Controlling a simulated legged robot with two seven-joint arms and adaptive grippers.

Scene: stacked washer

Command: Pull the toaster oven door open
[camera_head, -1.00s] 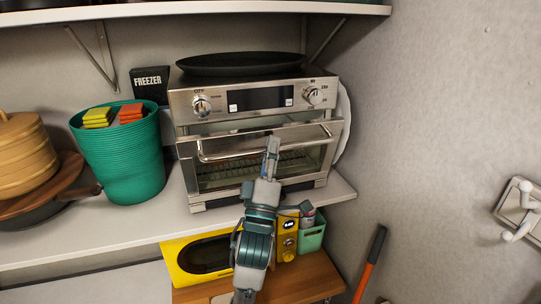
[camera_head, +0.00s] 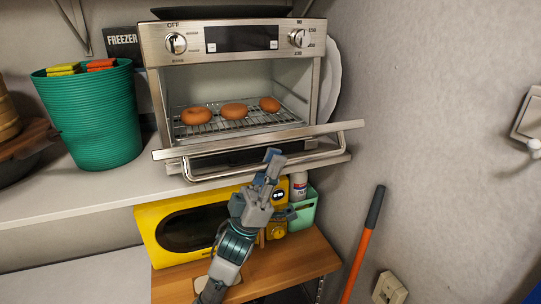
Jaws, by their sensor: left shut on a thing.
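The steel toaster oven (camera_head: 240,42) stands on the shelf with its cavity exposed. Its door (camera_head: 327,130) is swung far down and juts out toward me. The door's handle bar (camera_head: 215,176) runs along the front of the door. My left gripper (camera_head: 271,160) is shut on the handle bar near its middle, and it hides part of the bar and door. Inside, 3 doughnuts (camera_head: 234,110) lie on the wire rack (camera_head: 255,122). My right gripper is out of view.
A green bin (camera_head: 92,125) stands left of the oven. Below are a yellow microwave (camera_head: 160,242) and a green caddy (camera_head: 303,212) on a wooden top (camera_head: 290,262). An orange-handled tool (camera_head: 362,255) leans at right, near the wall.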

